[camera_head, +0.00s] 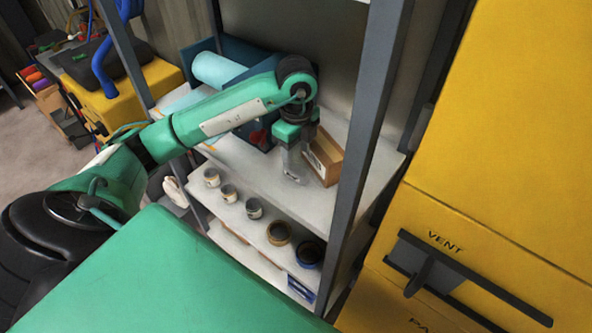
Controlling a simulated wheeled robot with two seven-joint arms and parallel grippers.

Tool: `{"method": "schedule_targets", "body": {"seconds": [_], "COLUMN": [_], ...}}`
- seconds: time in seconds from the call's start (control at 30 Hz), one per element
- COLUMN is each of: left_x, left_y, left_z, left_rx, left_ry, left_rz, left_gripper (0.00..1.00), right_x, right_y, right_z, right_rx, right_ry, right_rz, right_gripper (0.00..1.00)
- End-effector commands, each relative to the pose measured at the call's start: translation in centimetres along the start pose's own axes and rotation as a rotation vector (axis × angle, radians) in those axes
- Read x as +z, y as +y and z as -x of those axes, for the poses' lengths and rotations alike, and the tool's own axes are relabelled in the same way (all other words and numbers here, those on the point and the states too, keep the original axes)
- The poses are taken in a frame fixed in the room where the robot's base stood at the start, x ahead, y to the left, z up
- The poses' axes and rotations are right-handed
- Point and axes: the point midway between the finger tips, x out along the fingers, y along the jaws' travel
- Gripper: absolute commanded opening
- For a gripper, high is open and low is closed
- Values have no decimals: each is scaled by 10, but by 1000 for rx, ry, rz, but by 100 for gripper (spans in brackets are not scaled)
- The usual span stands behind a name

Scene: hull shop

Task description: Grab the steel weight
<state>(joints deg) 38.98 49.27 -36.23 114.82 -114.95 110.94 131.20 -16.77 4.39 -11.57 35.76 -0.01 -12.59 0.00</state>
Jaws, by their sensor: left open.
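I cannot single out the steel weight with certainty. My left gripper (295,176) points down over the upper shelf board (243,167), behind this row and beside a brown box (326,157). Its jaws are open, and I see nothing held between them. My right gripper is not in view.
A grey shelf post (366,130) stands just right of the brown box. A dark blue bin (232,50) with a light blue roll (217,70) is at the back left. A yellow cabinet (490,150) with a dark handle fills the right side.

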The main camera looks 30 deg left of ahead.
Motion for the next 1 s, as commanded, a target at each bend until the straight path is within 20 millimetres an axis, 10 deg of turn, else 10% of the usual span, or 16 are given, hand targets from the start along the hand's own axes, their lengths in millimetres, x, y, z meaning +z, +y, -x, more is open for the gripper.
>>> {"method": "schedule_targets", "body": {"seconds": [0.8, 1.0], "left_x": [2, 2], "left_y": [0, 0], "left_z": [-58, -58], "left_rx": [0, 0], "left_ry": [0, 0], "left_rz": [0, 0], "left_gripper": [53, 15], "right_x": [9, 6], "right_y": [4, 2], "right_z": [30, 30], "right_rx": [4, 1], "right_ry": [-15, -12], "right_rz": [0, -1], "right_gripper": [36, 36]}}
